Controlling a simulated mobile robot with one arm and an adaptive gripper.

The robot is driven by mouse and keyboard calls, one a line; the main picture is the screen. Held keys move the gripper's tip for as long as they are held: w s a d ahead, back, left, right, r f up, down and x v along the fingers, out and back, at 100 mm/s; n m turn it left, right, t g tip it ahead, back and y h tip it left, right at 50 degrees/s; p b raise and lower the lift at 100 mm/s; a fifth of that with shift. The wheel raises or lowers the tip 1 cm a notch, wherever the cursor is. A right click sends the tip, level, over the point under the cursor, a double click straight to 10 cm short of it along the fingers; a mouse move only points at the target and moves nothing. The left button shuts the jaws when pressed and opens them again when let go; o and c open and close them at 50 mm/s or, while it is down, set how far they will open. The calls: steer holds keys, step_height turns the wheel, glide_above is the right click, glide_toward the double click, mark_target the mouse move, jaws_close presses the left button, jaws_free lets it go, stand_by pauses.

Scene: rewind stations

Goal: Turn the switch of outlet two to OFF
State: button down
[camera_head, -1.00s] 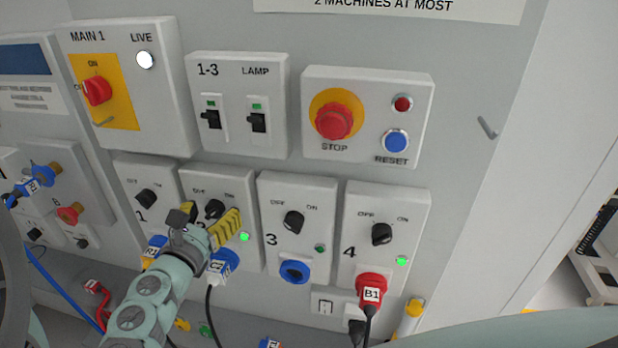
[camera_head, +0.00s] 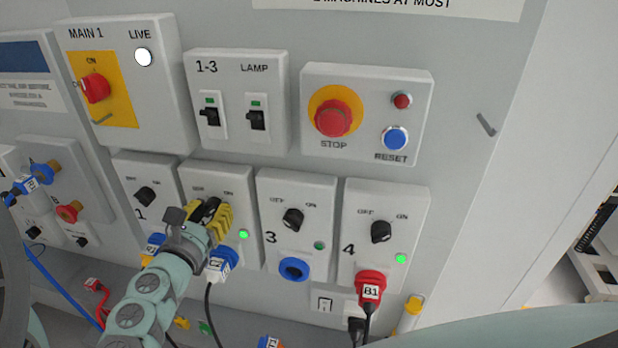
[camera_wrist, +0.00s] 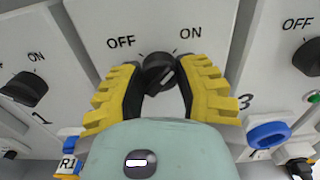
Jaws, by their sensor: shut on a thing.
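The black rotary switch of outlet two (camera_wrist: 158,66) sits between the printed words OFF and ON in the wrist view. My gripper (camera_wrist: 160,82) has one yellow-padded finger on each side of it and is shut on it. In the head view my gripper (camera_head: 209,213) covers most of the switch and the number of outlet two (camera_head: 250,200). The switch's ridge is slanted, leaning toward the ON side. A green lamp (camera_head: 243,235) is lit on the box of outlet two, and a blue plug marked C2 (camera_head: 222,262) is in its socket.
Outlet one's switch (camera_head: 145,196) and outlet three's switch (camera_head: 293,218) stand close on either side. Outlet four (camera_head: 381,232) holds a red plug (camera_head: 370,285). The red STOP button (camera_head: 333,118) and lamp switches (camera_head: 257,119) are above.

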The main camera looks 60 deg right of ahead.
steer(key=n, duration=0.4)
steer(key=shift+s+b, duration=0.1)
steer(key=shift+b, duration=0.25)
steer(key=n, duration=0.4)
steer(key=shift+n, duration=0.3)
steer(key=n, duration=0.4)
steer(key=shift+n, duration=0.3)
steer(key=n, duration=0.4)
steer(key=shift+n, duration=0.3)
steer(key=c, duration=0.6)
jaws_free()
steer(key=shift+o, duration=0.2)
